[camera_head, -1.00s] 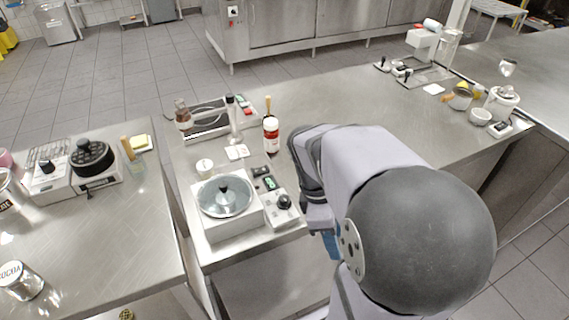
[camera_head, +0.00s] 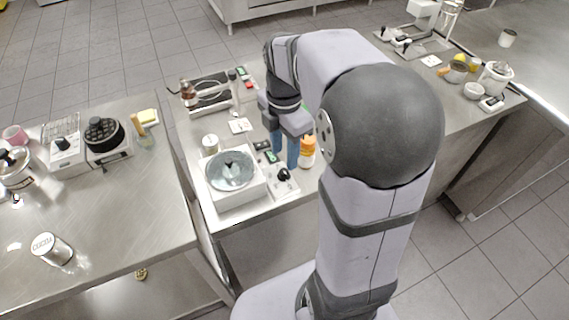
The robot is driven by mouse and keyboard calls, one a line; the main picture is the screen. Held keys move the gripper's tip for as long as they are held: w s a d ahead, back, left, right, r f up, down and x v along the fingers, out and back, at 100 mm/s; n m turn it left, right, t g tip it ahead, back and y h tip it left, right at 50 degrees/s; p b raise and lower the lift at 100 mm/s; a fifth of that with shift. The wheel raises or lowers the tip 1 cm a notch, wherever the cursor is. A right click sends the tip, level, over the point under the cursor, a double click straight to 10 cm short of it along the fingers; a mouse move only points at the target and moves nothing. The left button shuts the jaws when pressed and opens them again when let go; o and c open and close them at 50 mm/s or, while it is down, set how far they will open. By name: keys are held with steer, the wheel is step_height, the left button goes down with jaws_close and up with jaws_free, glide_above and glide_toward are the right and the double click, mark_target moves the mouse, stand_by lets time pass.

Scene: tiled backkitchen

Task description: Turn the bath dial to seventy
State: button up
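The bath is a white box (camera_head: 226,199) with a round, lidded steel basin (camera_head: 232,170). A white control box with a black dial (camera_head: 283,174) adjoins its right side. The dial's markings are too small to read. My gripper (camera_head: 285,161) points down just above and behind the dial, its two blue fingers apart with nothing seen between them. I cannot tell exactly how far the fingertips are from the dial.
An orange-and-white bottle (camera_head: 307,153) stands close to the right of my fingers. Small dark devices (camera_head: 265,153) lie behind the bath, near the gripper. A white jar (camera_head: 210,143) and a tray with bottles (camera_head: 210,104) are further back. Another appliance with a black knob (camera_head: 66,145) is on the left table.

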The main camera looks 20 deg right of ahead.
mark_target(284, 171)
steer(key=shift+f+p, duration=0.3)
steer(key=shift+f, duration=2.6)
jaws_close()
